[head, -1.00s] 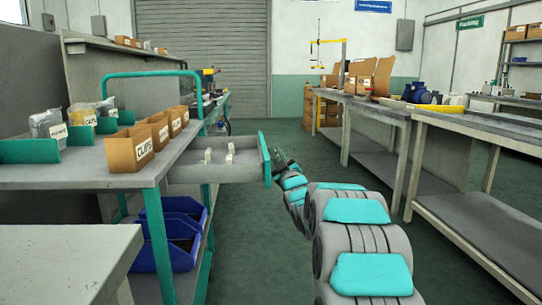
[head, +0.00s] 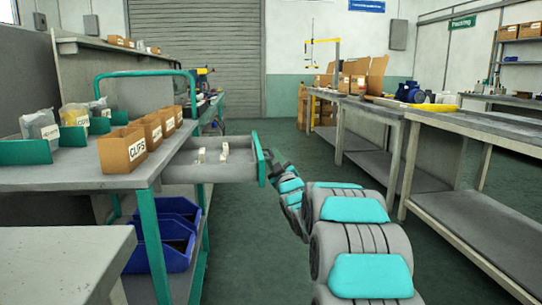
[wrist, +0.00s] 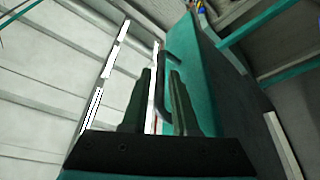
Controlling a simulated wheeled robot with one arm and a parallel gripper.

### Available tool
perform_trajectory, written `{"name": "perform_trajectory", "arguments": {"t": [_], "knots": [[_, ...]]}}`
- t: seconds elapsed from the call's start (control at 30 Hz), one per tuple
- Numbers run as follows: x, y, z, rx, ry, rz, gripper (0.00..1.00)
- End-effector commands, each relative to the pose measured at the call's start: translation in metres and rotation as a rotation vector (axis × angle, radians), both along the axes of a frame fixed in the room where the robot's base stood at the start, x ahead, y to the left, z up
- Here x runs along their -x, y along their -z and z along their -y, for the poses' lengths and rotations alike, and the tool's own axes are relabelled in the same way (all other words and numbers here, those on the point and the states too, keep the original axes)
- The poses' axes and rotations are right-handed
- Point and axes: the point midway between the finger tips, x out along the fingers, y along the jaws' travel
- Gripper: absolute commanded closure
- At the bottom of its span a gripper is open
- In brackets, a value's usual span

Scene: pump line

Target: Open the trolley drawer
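The trolley (head: 75,170) stands at the left with a grey top and teal frame. Its drawer (head: 185,171) is pulled well out to the right, and small pale items in it show. The teal drawer front (head: 259,160) faces my gripper (head: 272,170), which is just right of it in the head view. In the wrist view the drawer front (wrist: 205,85) fills the middle right. A dark bar handle (wrist: 162,100) on it shows between the fingers of my gripper (wrist: 160,72). The fingers stand apart, with a visible gap beside the bar.
Boxes, one marked CLIPS (head: 122,150), stand on the trolley top. Blue bins (head: 160,250) sit on its lower shelf. A grey table (head: 65,245) is at the near left. Workbenches (head: 475,125) line the right. The aisle floor (head: 300,150) is clear.

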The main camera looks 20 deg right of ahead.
Motion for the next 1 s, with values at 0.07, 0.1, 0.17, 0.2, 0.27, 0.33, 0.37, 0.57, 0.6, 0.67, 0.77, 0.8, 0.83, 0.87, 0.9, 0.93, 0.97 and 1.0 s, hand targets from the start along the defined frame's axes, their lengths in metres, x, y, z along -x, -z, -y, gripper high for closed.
{"name": "perform_trajectory", "arguments": {"t": [0.07,0.1,0.17,0.2,0.27,0.33,0.37,0.57,0.6,0.67,0.77,0.8,0.83,0.87,0.9,0.93,0.97,1.0], "knots": [[0.009,0.005,0.0,-0.002,0.002,-0.006,0.73],[0.014,0.008,-0.001,-0.003,0.001,-0.007,0.73],[0.023,0.009,-0.002,-0.002,0.001,-0.003,0.73],[0.028,0.01,-0.002,-0.001,0.001,-0.001,0.73],[0.037,0.013,-0.003,-0.002,0.002,-0.004,0.73],[0.045,0.016,-0.004,-0.002,0.001,-0.005,0.73],[0.048,0.017,-0.005,-0.001,0.0,-0.003,0.73],[0.058,0.021,-0.006,-0.001,0.0,-0.003,0.73],[0.058,0.021,-0.006,-0.001,-0.001,-0.003,0.73],[0.058,0.021,-0.006,-0.001,-0.001,-0.003,0.73],[0.058,0.021,-0.006,-0.001,-0.001,-0.003,0.73],[0.058,0.021,-0.006,-0.001,-0.001,-0.003,0.73],[0.058,0.021,-0.006,-0.001,-0.001,-0.003,0.73],[0.058,0.021,-0.006,-0.001,-0.001,-0.003,0.73],[0.058,0.021,-0.006,-0.001,-0.001,-0.003,0.73],[0.058,0.021,-0.006,-0.001,-0.001,-0.003,0.73],[0.057,0.021,-0.006,-0.001,-0.001,-0.003,0.73],[0.058,0.021,-0.006,-0.002,-0.001,-0.005,0.73]]}}
